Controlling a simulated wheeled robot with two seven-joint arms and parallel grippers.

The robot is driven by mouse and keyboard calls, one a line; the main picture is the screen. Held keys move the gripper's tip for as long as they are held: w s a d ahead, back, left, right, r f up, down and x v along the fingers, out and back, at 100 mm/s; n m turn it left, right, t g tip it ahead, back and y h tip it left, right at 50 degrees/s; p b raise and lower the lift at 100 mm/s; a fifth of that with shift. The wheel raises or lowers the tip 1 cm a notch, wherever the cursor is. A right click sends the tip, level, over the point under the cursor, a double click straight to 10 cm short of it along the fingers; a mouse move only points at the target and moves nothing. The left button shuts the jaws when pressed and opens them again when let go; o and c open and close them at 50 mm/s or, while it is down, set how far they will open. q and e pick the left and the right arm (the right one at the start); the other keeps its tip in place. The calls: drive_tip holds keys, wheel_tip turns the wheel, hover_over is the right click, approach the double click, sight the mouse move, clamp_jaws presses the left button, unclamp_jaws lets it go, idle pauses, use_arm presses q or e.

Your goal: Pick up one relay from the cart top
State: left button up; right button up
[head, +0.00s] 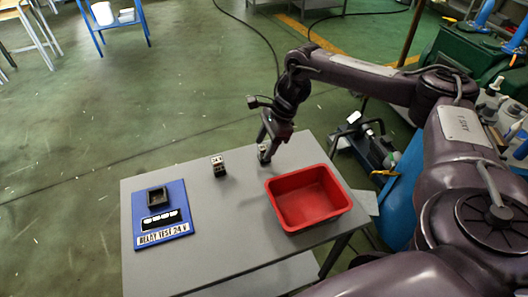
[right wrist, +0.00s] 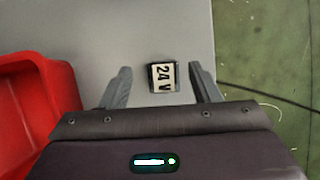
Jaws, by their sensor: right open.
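Two small relays stand on the grey cart top (head: 240,215). One relay (head: 218,166) stands alone near the middle of the far part of the cart. The other relay (head: 263,152) is to its right, under my right gripper (head: 266,148). In the right wrist view this relay (right wrist: 163,77) shows a "24 V" label and lies between the two open fingers of the gripper (right wrist: 160,88), with a gap on each side. The fingers do not visibly touch it. My left gripper is not in view.
An empty red bin (head: 305,197) sits on the cart's right side, close to the right gripper; it also shows in the right wrist view (right wrist: 30,110). A blue relay test board (head: 175,212) with a black socket lies at the left. The cart top between them is clear.

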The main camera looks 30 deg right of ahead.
sight(262, 147)
drive_tip(key=x, duration=0.3)
drive_tip(key=shift+w+a+f, duration=0.1)
drive_tip(key=shift+w+f, duration=0.15)
drive_tip(key=c, duration=1.1)
drive_tip(key=shift+o, duration=0.2)
drive_tip(key=shift+r, duration=0.15)
